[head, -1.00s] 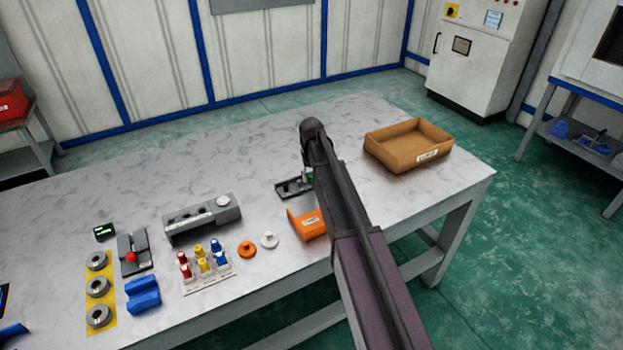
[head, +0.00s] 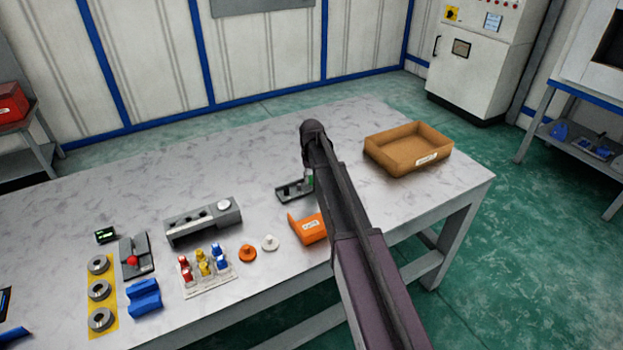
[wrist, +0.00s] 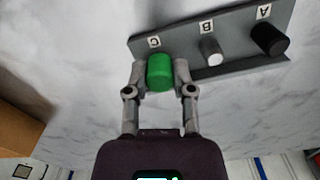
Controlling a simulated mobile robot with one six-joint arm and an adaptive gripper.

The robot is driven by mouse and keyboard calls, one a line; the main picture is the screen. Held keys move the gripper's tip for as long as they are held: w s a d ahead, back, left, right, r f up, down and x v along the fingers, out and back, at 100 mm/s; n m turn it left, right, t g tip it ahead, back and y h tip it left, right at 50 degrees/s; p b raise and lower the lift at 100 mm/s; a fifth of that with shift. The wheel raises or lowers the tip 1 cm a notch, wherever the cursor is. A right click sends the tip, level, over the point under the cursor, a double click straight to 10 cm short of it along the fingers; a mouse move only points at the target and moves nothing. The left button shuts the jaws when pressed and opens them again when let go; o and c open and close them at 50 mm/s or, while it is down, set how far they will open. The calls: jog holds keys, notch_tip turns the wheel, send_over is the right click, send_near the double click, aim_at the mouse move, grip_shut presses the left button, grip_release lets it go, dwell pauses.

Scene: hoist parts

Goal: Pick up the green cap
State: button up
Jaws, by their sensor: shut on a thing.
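The green cap (wrist: 160,72) is between the two fingers of my gripper (wrist: 160,78) in the wrist view, and the fingers are shut on it. It is at the position labelled C on a dark grey holder (wrist: 228,65). I cannot tell whether the cap still touches the holder. The same holder (head: 290,190) shows in the head view, partly behind my arm. Only a small bit of green (head: 311,181) shows there beside my arm, and my fingers are hidden.
The holder also carries a grey piece (wrist: 211,52) at B and a black piece (wrist: 269,39) at A. An orange bin (head: 310,231) stands close in front of the holder. A brown tray (head: 395,165) is to the right. The table's back middle is clear.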

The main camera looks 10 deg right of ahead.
jog(key=shift+r+p, duration=0.65)
jog(key=shift+r, duration=0.25)
jog(key=s+d, duration=0.1)
jog(key=s, duration=0.4)
jog(key=s+d+r+p, duration=0.1)
jog(key=s+d, duration=0.1)
jog(key=s, duration=0.3)
jog(key=s+d+r+p, duration=0.1)
jog(key=s+d, duration=0.1)
jog(key=s, duration=0.3)
jog(key=shift+s+r, duration=0.1)
